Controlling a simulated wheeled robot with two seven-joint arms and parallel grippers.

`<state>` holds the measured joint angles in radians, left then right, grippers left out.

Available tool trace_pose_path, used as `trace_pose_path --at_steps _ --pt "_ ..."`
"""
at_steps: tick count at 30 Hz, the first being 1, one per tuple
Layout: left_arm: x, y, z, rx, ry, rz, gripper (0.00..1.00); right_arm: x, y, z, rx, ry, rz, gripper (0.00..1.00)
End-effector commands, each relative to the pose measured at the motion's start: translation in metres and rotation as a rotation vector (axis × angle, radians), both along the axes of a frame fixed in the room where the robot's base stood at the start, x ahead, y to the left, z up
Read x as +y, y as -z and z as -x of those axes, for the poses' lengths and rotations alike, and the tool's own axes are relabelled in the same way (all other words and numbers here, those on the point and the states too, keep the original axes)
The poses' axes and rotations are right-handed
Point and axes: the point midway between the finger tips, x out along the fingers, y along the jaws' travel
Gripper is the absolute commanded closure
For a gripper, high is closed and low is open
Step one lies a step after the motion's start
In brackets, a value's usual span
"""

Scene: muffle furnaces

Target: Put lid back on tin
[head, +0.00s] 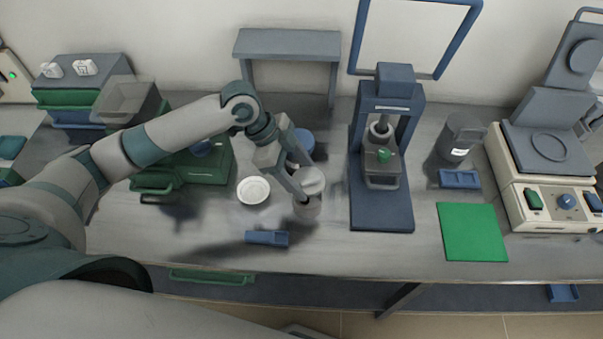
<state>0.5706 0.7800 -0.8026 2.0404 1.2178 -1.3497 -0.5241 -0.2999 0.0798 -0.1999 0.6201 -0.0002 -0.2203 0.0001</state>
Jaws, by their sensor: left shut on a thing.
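My left gripper (302,191) reaches in from the left over the middle of the bench and points down. It is shut on a pale round lid (312,178), which looks tilted. A small grey tin (307,210) stands on the bench just below the lid and fingertips. The fingers and lid hide part of the tin's top, and I cannot tell whether the lid touches it. My right gripper is out of view.
A blue press (382,205) stands to the right. A green mat (472,232) lies further right.

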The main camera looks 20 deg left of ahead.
Motion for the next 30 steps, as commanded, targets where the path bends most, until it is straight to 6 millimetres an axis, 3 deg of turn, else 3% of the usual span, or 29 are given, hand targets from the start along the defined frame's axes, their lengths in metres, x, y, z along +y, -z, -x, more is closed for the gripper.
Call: trace_pose_path --at_steps 17,30 --pt "0.0 0.032 0.0 -0.001 0.0 0.001 0.63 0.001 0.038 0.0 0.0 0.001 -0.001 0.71" --pt "0.0 0.041 0.0 0.0 0.001 0.001 0.63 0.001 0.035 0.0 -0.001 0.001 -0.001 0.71"
